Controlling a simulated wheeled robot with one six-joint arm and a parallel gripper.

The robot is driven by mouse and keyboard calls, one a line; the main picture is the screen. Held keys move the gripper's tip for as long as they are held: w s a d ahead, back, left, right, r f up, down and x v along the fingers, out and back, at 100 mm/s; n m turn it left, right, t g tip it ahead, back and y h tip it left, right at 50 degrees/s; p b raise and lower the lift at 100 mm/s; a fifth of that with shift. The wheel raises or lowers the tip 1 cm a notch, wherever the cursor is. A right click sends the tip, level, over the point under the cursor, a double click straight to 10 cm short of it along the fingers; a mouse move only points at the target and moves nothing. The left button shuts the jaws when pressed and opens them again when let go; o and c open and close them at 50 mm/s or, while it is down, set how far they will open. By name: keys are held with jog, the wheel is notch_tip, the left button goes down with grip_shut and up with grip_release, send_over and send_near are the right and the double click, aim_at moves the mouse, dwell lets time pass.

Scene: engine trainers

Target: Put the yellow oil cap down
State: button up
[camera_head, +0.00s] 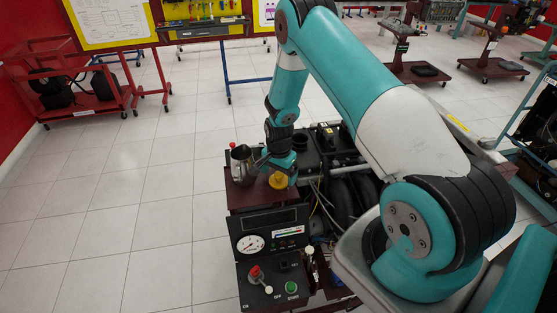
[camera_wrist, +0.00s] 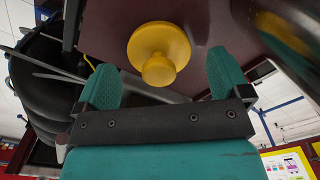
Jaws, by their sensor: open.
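The yellow oil cap (camera_wrist: 158,50) rests on a dark red surface (camera_wrist: 105,22) in the wrist view, its knob toward my gripper. In the head view the cap (camera_head: 278,181) shows on the dark red tray top beside my gripper. My gripper (camera_wrist: 166,85) is open, with one teal finger on each side of the cap's knob. Neither finger visibly touches the cap. In the head view my gripper (camera_head: 275,170) is just above the tray top, its fingertips partly hidden.
A metal jug (camera_head: 242,163) stands left of the cap. The engine trainer's control panel (camera_head: 272,262) with a gauge and buttons is in front. Black hoses (camera_head: 350,200) lie to the right. Tiled floor (camera_head: 130,220) is free on the left.

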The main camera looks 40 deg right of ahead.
aim_at(279, 174)
notch_tip(279, 174, up, 10)
jog(key=b, duration=0.4)
jog(key=s+a+r+n+y, duration=0.1)
jog(key=s+a+r+n, duration=0.25)
jog(key=a+r, duration=0.35)
jog(key=s+a+r+n+y, duration=0.1)
jog(key=s+a+r+n, duration=0.2)
jog(key=a+r+n, duration=0.35)
jog(key=s+a+r+n+y, duration=0.1)
jog(key=s+a+r+n, duration=0.4)
jog(key=s, duration=0.5)
jog(key=s+a+r+n+y, duration=0.1)
jog(key=s+a+r+n, duration=0.4)
jog(key=s, duration=0.4)
jog(key=shift+s+a+n, duration=0.4)
jog(key=shift+a+n, duration=0.3)
jog(key=shift+a, duration=0.3)
jog(key=shift+r, duration=0.1)
notch_tip(279, 174, down, 4)
jog(key=b, duration=0.3)
jog(key=shift+r, duration=0.15)
